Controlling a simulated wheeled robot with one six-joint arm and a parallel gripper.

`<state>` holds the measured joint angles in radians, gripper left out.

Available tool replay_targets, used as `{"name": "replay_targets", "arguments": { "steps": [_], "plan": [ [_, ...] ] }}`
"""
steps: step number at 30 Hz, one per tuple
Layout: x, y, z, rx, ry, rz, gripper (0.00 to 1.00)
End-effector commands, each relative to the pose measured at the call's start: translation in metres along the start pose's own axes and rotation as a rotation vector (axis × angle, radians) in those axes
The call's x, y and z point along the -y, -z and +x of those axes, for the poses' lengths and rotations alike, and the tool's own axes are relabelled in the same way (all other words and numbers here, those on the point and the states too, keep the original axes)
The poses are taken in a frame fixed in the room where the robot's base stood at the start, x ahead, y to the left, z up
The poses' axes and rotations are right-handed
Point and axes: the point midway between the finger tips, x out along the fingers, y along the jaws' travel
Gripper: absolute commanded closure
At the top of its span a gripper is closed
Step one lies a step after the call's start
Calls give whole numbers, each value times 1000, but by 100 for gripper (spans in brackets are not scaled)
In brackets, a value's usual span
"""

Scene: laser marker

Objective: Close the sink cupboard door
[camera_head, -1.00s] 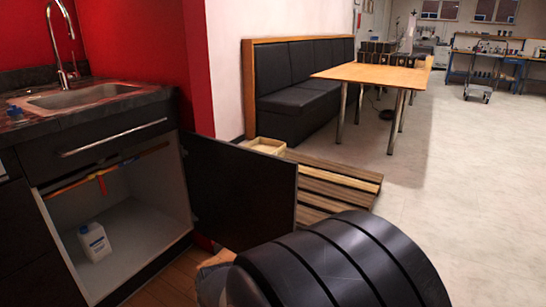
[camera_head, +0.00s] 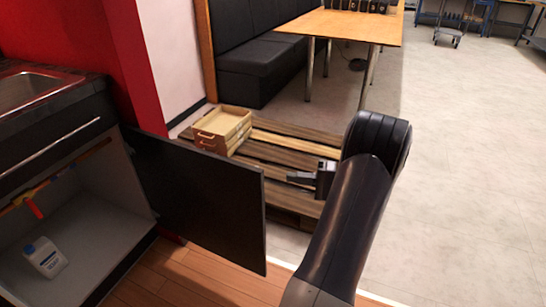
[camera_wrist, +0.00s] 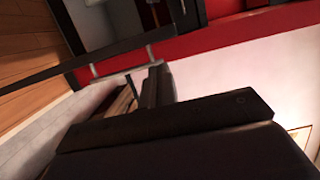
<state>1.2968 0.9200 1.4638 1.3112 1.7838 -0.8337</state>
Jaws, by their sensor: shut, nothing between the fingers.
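The sink cupboard door (camera_head: 200,195) is a black panel standing wide open, hinged beside the red wall. The cupboard interior (camera_head: 95,225) is exposed, with a white bottle (camera_head: 45,257) and an orange pipe (camera_head: 33,203) inside. My gripper (camera_head: 300,178) is shut and empty. In the head view it appears to the right of the door's free edge, pointing left, with a visible gap. In the wrist view the gripper (camera_wrist: 152,86) shows in front of a long dark edge (camera_wrist: 75,66) that looks like the door. I cannot tell the exact distance between them.
A slatted wooden pallet (camera_head: 275,150) with a small wooden box (camera_head: 222,130) lies behind the door and gripper. A table (camera_head: 345,25) and black bench (camera_head: 262,75) stand further back. The pale floor (camera_head: 470,170) on the right is clear.

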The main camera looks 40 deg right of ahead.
Motion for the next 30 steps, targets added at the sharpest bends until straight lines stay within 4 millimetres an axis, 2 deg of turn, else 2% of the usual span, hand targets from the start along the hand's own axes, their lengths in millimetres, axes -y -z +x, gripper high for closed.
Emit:
{"name": "replay_targets", "arguments": {
  "steps": [2, 5, 15, 21, 30],
  "plan": [
    [2, 3, -5, -14, 18, -10, 100],
    [2, 4, 3, -16, 23, -13, 100],
    [2, 4, 64, -12, 21, -11, 100],
    [3, 5, 88, -13, 19, -12, 100],
    [4, 5, 94, -16, 19, -10, 100]
  ]
}}
